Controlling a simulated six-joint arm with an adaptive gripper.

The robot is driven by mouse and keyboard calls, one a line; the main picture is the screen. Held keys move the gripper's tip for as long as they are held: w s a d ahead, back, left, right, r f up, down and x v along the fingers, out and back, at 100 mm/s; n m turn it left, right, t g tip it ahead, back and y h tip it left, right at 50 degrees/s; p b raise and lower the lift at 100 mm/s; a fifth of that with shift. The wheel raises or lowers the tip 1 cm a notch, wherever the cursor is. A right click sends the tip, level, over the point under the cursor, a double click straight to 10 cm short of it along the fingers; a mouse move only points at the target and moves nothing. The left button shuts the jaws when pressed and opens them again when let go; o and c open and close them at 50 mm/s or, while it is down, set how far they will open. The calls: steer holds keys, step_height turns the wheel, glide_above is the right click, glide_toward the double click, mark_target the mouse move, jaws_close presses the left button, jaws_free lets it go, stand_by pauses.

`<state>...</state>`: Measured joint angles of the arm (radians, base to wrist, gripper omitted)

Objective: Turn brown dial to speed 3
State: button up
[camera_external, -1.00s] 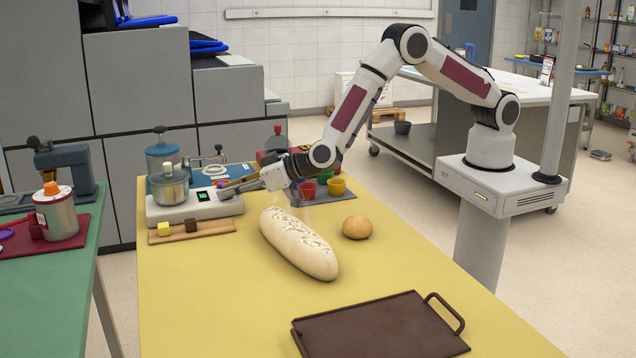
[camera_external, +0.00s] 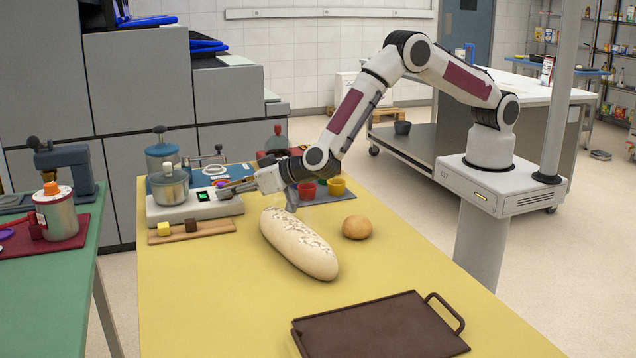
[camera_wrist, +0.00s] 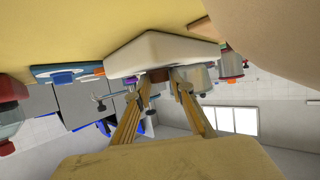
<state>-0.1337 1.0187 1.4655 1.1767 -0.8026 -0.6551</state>
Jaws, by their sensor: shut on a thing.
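A white appliance base (camera_external: 180,212) with a small green display (camera_external: 203,196) and a steel pot (camera_external: 170,187) stands at the far left of the yellow table. In the wrist view the base (camera_wrist: 150,48) appears upside down, and the brown dial (camera_wrist: 158,75) sits on its front face. My gripper (camera_wrist: 162,79) has its two tan fingers closed on either side of the dial. In the external view my gripper (camera_external: 228,189) reaches the right end of the base, and the fingers hide the dial there. I cannot read the dial's setting or the display.
A long floured loaf (camera_external: 297,244) lies just in front of my gripper, with a round bun (camera_external: 356,227) beside it. A wooden board (camera_external: 218,230) with two small cubes lies before the base. Red (camera_external: 307,190) and yellow (camera_external: 337,186) cups stand right of my wrist.

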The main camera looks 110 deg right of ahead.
steer(key=o, duration=1.1)
steer(key=shift+s+a+r, duration=0.1)
steer(key=shift+s+a, duration=0.05)
steer(key=shift+a, duration=0.05)
steer(key=v, duration=1.1)
steer(key=shift+s+a+r, duration=0.15)
steer(key=shift+s+r, duration=0.05)
